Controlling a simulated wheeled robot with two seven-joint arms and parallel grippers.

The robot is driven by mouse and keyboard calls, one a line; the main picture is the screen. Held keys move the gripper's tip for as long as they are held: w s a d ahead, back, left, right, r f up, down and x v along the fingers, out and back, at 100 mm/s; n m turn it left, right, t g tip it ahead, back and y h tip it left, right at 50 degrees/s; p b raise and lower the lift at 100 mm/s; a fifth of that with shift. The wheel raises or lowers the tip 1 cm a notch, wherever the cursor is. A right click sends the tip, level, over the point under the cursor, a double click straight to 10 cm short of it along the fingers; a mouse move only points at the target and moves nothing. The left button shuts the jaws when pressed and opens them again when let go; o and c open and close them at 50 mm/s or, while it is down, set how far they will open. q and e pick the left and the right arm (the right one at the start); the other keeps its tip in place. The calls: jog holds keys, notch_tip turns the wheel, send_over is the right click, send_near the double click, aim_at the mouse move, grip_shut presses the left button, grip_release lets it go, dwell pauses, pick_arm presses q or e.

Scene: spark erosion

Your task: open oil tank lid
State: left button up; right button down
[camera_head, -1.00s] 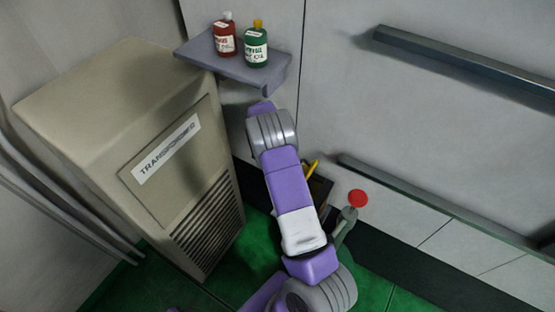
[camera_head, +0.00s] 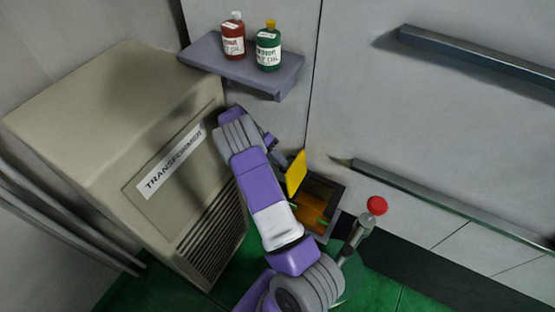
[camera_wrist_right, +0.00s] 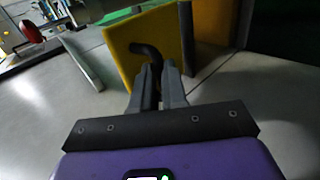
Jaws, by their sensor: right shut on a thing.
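The oil tank (camera_head: 335,217) is a dark-rimmed box low against the wall, its opening showing an orange-brown inside. Its yellow lid (camera_head: 296,173) stands tilted up at the tank's left side. In the right wrist view the yellow lid (camera_wrist_right: 118,47) carries a dark curved handle (camera_wrist_right: 150,52). My right gripper (camera_wrist_right: 160,78) is shut on this handle. In the head view the right gripper (camera_head: 283,158) is at the lid's left face, partly hidden by my arm. My left gripper is not in view.
A beige transformer cabinet (camera_head: 90,90) stands close on the left of my arm. A shelf (camera_head: 215,60) with a red bottle (camera_head: 233,42) and a green bottle (camera_head: 268,52) juts out above. A red-knobbed lever (camera_head: 376,205) stands right of the tank. Wall rails are at right.

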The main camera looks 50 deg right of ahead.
jog(key=shift+w+a+f, duration=0.1)
jog(key=shift+a+f, duration=0.25)
jog(key=shift+f, duration=0.45)
jog(key=c, duration=1.6)
grip_release()
jog(key=o, duration=0.4)
jog(key=shift+w+d+f, duration=0.1)
jog(key=shift+w+d, duration=0.05)
jog(key=shift+w, duration=0.05)
jog(key=shift+o, duration=0.2)
jog(key=shift+r, duration=0.35)
